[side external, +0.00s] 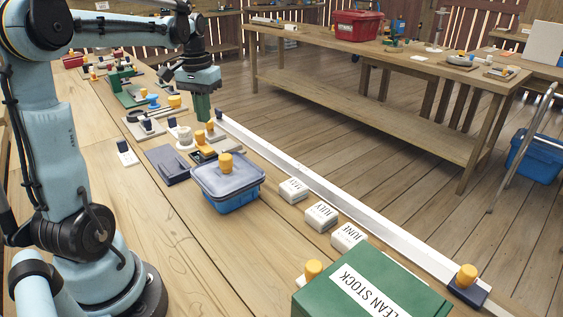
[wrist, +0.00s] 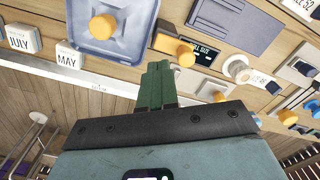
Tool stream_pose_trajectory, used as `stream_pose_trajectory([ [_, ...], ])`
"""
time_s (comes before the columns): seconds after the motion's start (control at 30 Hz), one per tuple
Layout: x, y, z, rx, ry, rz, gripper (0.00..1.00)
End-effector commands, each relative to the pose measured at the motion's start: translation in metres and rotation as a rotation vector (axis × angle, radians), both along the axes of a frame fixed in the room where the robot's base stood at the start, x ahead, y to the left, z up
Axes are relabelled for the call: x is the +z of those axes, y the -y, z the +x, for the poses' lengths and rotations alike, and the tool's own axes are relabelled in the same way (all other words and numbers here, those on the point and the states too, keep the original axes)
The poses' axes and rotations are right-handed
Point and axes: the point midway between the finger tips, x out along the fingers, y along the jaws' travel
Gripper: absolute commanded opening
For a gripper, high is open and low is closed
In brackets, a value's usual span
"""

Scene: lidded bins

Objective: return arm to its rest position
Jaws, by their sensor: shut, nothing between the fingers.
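My gripper (side external: 202,107) hangs from my arm above the far edge of the bench, fingers pointing down. In the wrist view its green fingers (wrist: 155,85) are pressed together with nothing between them. It is above and behind the blue lidded bin (side external: 228,193), apart from it. The bin's grey lid with an orange knob (wrist: 103,27) is on, seen at the top of the wrist view. My upper arm stands at the left of the side view.
Blocks marked MAY (side external: 294,190), JULY (side external: 321,216) and JUNE (side external: 348,236) line the white rail (side external: 330,205). A green CLEAN STOCK box (side external: 372,290) stands at the front. A flat grey plate (side external: 167,165) and several knobbed fixtures crowd the bench near my gripper. The left front bench is clear.

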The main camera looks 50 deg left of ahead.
Motion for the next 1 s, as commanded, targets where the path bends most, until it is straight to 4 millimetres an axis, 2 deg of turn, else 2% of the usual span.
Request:
stream_pose_trajectory([
  [0.07, 0.0, 0.005, 0.001, -0.01, 0.008, 0.006, 0.0],
  [0.17, 0.002, 0.023, 0.004, -0.044, 0.039, 0.027, 0.0],
  [0.43, -0.001, 0.116, 0.007, -0.227, 0.229, 0.121, 0.0],
  [0.7, -0.02, 0.199, -0.011, -0.407, 0.456, 0.163, 0.0],
  [0.83, -0.031, 0.224, -0.02, -0.466, 0.541, 0.165, 0.0],
  [1.0, -0.038, 0.239, -0.025, -0.503, 0.599, 0.162, 0.0],
])
